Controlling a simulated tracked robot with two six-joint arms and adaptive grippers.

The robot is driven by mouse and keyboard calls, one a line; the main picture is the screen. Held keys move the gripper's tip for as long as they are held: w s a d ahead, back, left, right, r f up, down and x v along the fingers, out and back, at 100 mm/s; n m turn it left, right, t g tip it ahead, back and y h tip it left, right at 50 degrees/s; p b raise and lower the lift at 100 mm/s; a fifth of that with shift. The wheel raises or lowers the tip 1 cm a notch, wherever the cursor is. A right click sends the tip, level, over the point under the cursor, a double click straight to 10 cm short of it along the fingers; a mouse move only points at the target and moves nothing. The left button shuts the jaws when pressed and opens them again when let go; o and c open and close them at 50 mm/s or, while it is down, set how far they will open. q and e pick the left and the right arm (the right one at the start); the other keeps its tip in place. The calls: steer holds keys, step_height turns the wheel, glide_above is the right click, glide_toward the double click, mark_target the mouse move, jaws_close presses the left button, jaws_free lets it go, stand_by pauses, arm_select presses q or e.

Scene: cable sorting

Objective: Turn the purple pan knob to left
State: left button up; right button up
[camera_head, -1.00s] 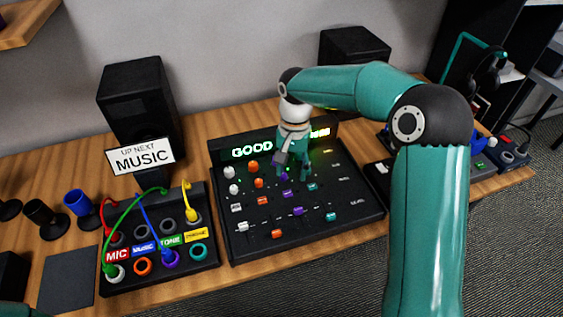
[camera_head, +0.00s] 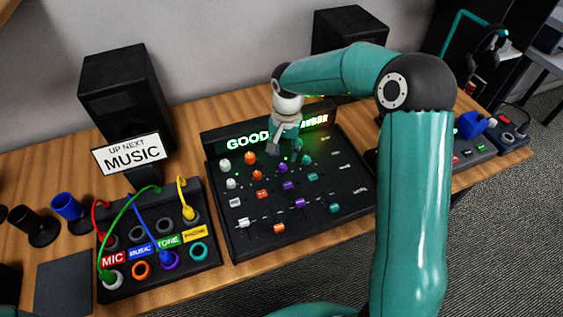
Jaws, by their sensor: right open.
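The black mixer board (camera_head: 350,200) has columns of white, orange, purple and teal controls. A purple knob (camera_head: 283,170) shows in the lower knob row, just below my right gripper. A purple button (camera_head: 287,185) and a purple slider cap (camera_head: 300,203) lie below it in the same column. My right gripper (camera_head: 284,148) points down over the top of the purple column, open and empty. It hides the upper purple knob position and part of the lit display. I cannot tell whether it touches a knob. My left gripper is not in view.
Orange knobs (camera_head: 257,176) stand close left of the gripper and a teal knob (camera_head: 307,160) close right. A patch box (camera_head: 205,272) with coloured cables sits left of the mixer. Speakers (camera_head: 127,98) and a MUSIC sign (camera_head: 130,153) stand behind.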

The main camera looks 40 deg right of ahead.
mark_target(283, 165)
step_height(283, 165, down, 6)
steer(key=shift+w+r, duration=0.1)
steer(key=shift+r, duration=0.05)
steer(key=shift+a, duration=0.15)
jaws_close()
